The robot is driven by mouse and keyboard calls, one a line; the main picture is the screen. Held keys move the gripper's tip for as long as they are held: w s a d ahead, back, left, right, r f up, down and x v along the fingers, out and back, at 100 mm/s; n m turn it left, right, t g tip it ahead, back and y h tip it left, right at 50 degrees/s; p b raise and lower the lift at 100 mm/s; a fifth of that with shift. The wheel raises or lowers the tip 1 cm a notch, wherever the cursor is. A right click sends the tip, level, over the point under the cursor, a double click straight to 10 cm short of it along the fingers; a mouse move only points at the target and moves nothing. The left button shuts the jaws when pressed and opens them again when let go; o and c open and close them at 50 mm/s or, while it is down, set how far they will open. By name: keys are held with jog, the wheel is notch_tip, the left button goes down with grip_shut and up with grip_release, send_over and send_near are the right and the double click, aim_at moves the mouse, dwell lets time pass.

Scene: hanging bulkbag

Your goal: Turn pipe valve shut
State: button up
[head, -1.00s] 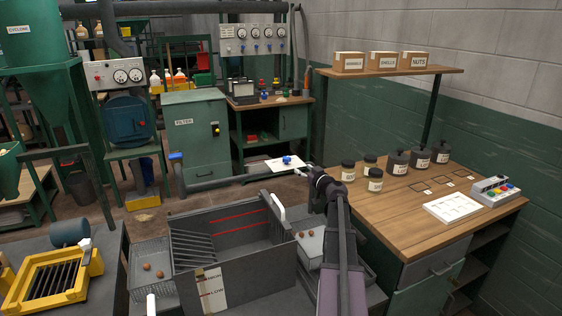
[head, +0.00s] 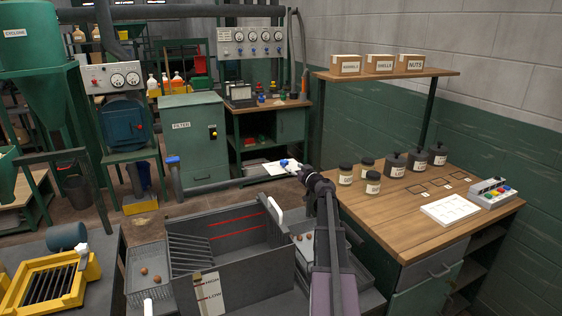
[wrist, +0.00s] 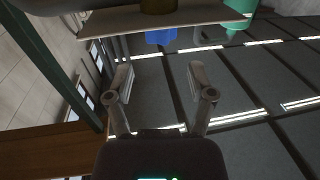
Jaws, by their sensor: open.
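A grey pipe (head: 225,185) runs low across the floor behind the open grey bin, with an upright end topped by a blue cap (head: 173,159). A small blue fitting (head: 284,162) shows at a white plate (head: 275,170) near the pipe's right end; I cannot tell which blue part is the valve handle. My gripper (head: 300,169) is at the end of my outstretched arm, close to that plate in the picture. In the wrist view my gripper (wrist: 158,75) is open, with nothing between its fingers. A pale panel (wrist: 165,20) and a blue shape (wrist: 160,36) lie beyond the fingertips.
The open grey bin (head: 235,275) stands in front, with mesh trays beside it. A wooden workbench (head: 400,215) with jars is at right. The green filter cabinet (head: 195,150) and a gauge bench stand behind. Some floor is clear between bin and cabinet.

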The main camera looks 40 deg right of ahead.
aim_at(284, 163)
jog(key=w, duration=0.9)
jog(key=shift+d, duration=0.35)
jog(key=c, duration=1)
